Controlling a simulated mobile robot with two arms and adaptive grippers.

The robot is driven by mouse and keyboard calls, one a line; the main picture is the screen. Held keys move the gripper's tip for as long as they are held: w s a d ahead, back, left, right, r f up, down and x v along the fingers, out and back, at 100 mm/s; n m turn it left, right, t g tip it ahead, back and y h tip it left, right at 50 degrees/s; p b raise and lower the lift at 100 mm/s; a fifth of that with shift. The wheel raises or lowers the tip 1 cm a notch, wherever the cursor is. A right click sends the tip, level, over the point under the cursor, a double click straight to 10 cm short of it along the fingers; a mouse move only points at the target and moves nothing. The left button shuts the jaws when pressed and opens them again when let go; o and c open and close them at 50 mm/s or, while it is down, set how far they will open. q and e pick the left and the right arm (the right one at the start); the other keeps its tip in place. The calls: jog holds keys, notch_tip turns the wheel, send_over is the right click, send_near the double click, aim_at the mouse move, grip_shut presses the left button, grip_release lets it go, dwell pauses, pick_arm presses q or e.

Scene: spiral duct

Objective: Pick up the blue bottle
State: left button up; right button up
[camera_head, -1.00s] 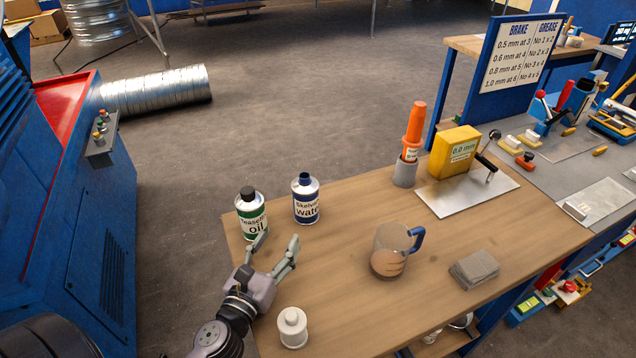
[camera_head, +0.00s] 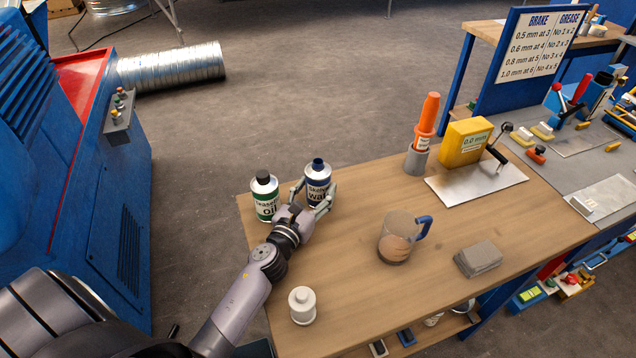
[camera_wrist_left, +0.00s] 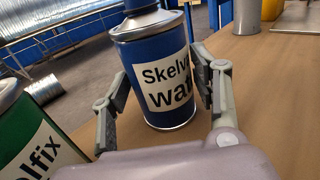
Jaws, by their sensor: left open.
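The blue bottle (camera_head: 318,178), with a white label reading "Skelv... wat...", stands upright at the left end of the wooden table (camera_head: 350,290). My left gripper (camera_head: 309,198) is open at the bottle, with one finger on each side of it. In the left wrist view the blue bottle (camera_wrist_left: 160,75) stands between the two fingers (camera_wrist_left: 163,105). The right finger overlaps the label's edge; I cannot tell whether it touches. The left finger shows a gap to the bottle. My right gripper is not in view.
A green oil bottle (camera_head: 265,196) stands close to the left of the blue bottle. A white container (camera_head: 302,306), a jug with a blue handle (camera_head: 397,240) and a grey block stack (camera_head: 478,259) stand on the table. The wood between jug and bottles is clear.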

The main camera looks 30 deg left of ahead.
pick_arm(q)
jog(key=w, duration=0.5)
jog(key=shift+a, duration=0.1)
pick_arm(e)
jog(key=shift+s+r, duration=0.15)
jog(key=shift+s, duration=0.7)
pick_arm(q)
jog(key=shift+c, duration=0.5)
jog(key=c, duration=0.4)
jog(key=shift+r, duration=0.1)
grip_shut()
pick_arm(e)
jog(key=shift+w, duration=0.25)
